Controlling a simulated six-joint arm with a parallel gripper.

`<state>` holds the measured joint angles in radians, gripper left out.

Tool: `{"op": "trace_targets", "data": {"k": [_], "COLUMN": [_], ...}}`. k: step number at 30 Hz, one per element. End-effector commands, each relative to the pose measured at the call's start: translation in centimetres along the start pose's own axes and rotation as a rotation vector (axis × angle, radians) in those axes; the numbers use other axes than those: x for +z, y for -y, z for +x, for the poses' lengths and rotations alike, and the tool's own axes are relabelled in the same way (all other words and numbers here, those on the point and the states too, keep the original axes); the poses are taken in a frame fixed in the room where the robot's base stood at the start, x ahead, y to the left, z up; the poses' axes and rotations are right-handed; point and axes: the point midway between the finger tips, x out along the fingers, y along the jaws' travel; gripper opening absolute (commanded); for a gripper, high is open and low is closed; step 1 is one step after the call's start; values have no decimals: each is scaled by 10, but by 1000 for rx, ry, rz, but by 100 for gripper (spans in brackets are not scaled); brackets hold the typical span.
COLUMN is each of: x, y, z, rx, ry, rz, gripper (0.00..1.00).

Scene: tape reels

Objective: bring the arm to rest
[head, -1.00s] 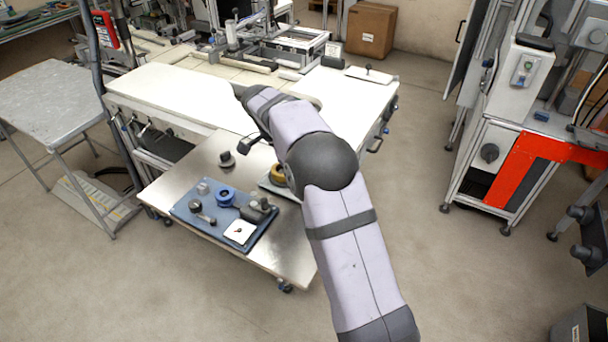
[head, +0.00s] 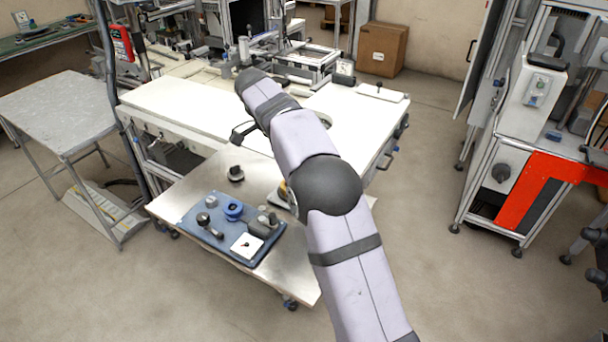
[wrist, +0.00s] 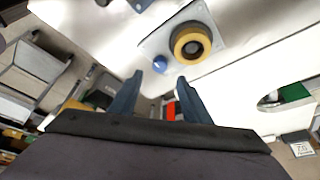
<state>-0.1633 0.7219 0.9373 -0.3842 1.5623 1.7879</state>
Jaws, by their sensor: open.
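My gripper (wrist: 160,75) shows in the wrist view with its two dark blue fingers apart and nothing between them. Beyond the fingertips, a yellow tape reel (wrist: 178,47) with a dark core sits on a grey plate (wrist: 155,45), apart from the fingers. A blue round knob (wrist: 160,63) is beside it. In the head view my arm reaches from the lower right to the upper middle, over the tables. It hides my gripper's fingers and most of the yellow reel (head: 283,189). A blue reel (head: 233,208) lies on the blue tray (head: 213,243) at the left.
The blue tray on the metal cart (head: 200,178) also holds several small parts. A dark knob-like part (head: 236,174) stands behind it. The white workbench (head: 190,105) lies beyond.

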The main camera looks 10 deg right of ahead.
Motion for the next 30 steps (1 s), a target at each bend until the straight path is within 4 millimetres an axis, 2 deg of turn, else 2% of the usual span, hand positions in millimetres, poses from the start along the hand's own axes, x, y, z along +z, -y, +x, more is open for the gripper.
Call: {"op": "trace_targets", "data": {"k": [11, 17, 23, 30], "x": [-2, -9, -17, -21], "y": [-2, -19, -57, -123], "z": [-2, -13, -26, -35], "rx": [0, -1, -21, -85], "ry": [4, 42, 116, 209], "rz": [-20, -187, -496, -881], "gripper": [44, 44, 44, 44]}}
